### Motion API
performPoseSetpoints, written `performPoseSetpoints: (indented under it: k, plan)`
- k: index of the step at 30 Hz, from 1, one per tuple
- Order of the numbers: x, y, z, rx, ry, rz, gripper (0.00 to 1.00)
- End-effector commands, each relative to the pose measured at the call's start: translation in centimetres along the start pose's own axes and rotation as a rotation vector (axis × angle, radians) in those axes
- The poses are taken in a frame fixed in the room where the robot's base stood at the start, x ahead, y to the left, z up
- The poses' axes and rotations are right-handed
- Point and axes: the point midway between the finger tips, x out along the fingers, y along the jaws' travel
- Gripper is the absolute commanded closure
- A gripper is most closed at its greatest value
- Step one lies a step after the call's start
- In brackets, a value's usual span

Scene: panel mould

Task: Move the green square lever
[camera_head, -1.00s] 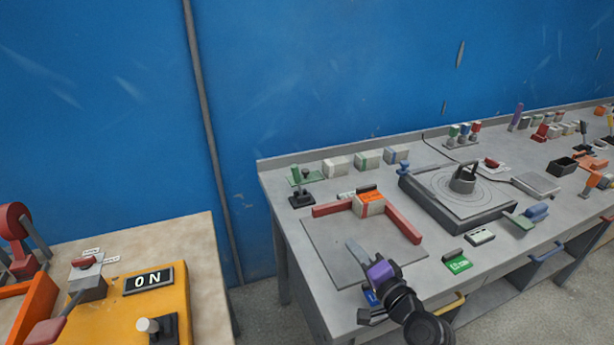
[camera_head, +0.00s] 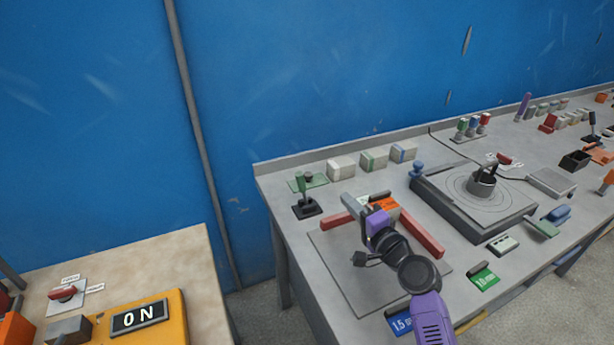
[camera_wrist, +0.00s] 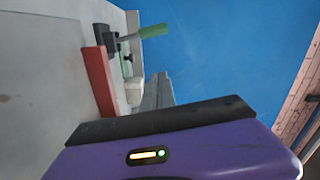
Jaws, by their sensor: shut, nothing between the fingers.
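The green lever (camera_head: 301,186) stands upright on a black base near the left back corner of the grey bench. In the wrist view its green handle (camera_wrist: 153,31) lies sideways at the top, with the dark base to its left. My gripper (camera_head: 349,203) is shut and empty, above the grey panel, to the right of the lever and apart from it. Its closed grey fingers also show in the wrist view (camera_wrist: 157,90), below the handle in the picture. The fingers and wrist partly cover the orange-topped block behind them.
Red bars (camera_head: 423,236) edge the grey panel (camera_head: 345,272) beside the lever. Several pale blocks (camera_head: 341,168) line the back of the bench. A turntable unit (camera_head: 470,206) stands to the right. A yellow box (camera_head: 175,325) marked ON is on the left table, across a gap.

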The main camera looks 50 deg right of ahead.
Motion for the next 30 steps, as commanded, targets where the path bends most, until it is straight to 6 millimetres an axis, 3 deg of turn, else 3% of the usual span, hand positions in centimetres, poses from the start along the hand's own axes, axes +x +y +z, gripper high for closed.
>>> performPoseSetpoints:
  k: [8,21,24,30]
  plan:
    - [2.2,-0.2,-0.1,-0.001,0.000,-0.001,1.00]
    - [10.4,-0.2,0.3,0.000,-0.002,0.001,1.00]
    - [10.5,-0.2,2.0,-0.001,-0.004,0.002,1.00]
    - [10.9,-0.1,3.6,-0.001,0.000,0.001,1.00]
